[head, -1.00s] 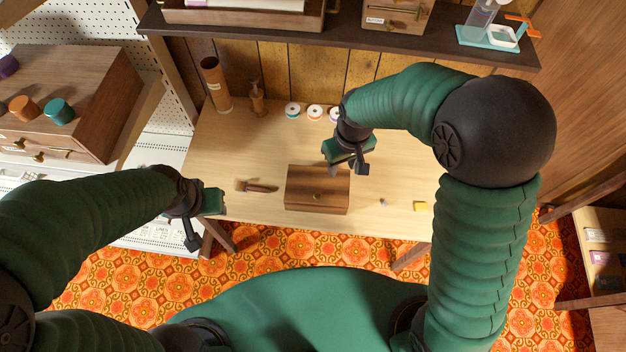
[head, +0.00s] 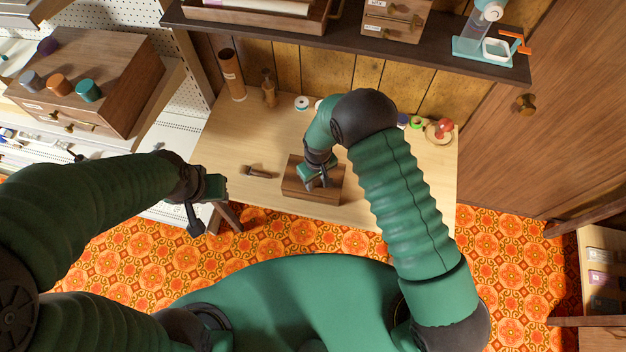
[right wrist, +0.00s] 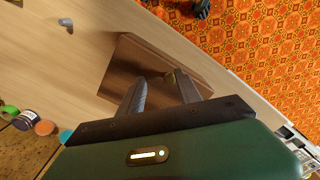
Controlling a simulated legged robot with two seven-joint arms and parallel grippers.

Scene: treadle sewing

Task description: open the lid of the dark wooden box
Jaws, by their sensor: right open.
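The dark wooden box (head: 332,192) stands on the light wooden table, its lid down.
A brush (head: 260,173) lies left of the box. Several thread spools stand along the table's back, with a red pincushion-like thing (head: 442,126) at the right. A brown cylinder (head: 232,75) stands back left. A dark shelf (head: 350,45) overhangs the back.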

